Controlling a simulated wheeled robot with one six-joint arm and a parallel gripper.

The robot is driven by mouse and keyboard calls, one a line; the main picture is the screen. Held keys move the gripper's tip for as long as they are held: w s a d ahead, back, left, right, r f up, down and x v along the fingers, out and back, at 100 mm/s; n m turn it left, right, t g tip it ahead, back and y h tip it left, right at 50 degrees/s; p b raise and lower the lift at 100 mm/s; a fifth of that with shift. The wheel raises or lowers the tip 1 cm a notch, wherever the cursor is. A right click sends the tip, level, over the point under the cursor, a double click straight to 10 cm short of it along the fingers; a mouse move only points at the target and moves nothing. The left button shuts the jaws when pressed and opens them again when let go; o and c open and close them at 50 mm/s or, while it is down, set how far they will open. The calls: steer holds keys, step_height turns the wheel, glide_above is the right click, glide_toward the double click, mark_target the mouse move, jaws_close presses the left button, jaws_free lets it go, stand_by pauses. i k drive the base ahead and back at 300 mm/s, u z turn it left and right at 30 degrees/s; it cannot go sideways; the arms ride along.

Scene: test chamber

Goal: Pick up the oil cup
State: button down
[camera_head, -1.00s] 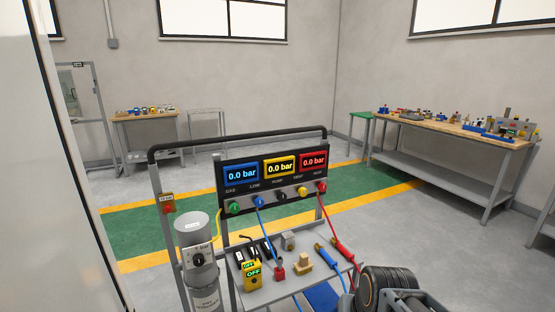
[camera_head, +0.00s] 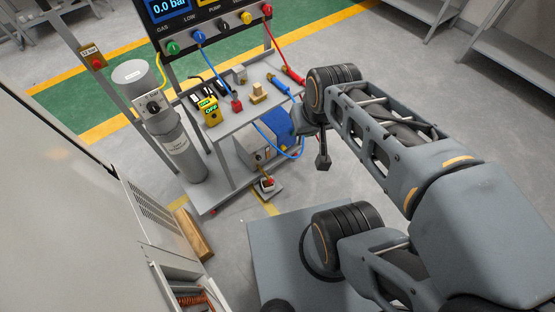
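I cannot identify an oil cup with certainty. Small items stand on the grey shelf (camera_head: 228,125) of the test cart: a yellow device (camera_head: 208,112) marked OFF, a small red piece (camera_head: 236,104), a brass-coloured stepped block (camera_head: 258,93) and a small grey metal block (camera_head: 239,74). My gripper (camera_head: 322,163) is a small dark shape at the end of my arm, to the right of the cart. It points down and is apart from the shelf items. Its fingers are too small and dark to tell their opening.
A grey cylinder (camera_head: 184,155) stands at the cart's left. Blue and red hoses hang beside the shelf. A blue tank (camera_head: 278,128) sits below. A white cabinet (camera_head: 60,190) and a wooden block (camera_head: 192,233) are at left. Open floor lies at upper right.

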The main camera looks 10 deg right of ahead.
mark_target(268, 185)
steer(key=u, duration=3.85)
steer(key=k, duration=1.6)
steer(key=z, duration=0.6)
steer(key=i, duration=0.5)
